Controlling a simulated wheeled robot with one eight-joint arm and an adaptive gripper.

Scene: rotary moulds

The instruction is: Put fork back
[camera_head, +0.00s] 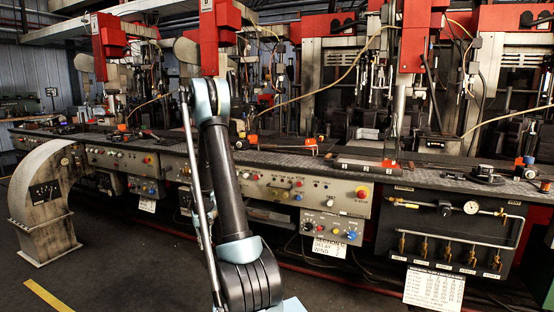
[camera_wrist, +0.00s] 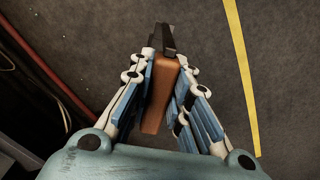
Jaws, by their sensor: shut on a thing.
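In the wrist view my gripper (camera_wrist: 168,60) is shut on a tool with an orange-brown handle (camera_wrist: 159,105). I take this tool to be the fork. The handle lies lengthwise between the two blue-padded fingers, and its dark end (camera_wrist: 167,38) points away from the wrist. I cannot make out prongs. Bare floor shows below the tool. In the head view my arm rises in the middle, but my gripper and the held tool are not visible there.
A long machine bench (camera_head: 275,160) with red moulding stations and control panels runs across the head view. Small orange items (camera_head: 253,139) lie on it. A grey curved pedestal (camera_head: 50,200) stands at left. A yellow floor line (camera_wrist: 243,75) crosses open dark floor; a red pipe (camera_wrist: 55,75) runs at left.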

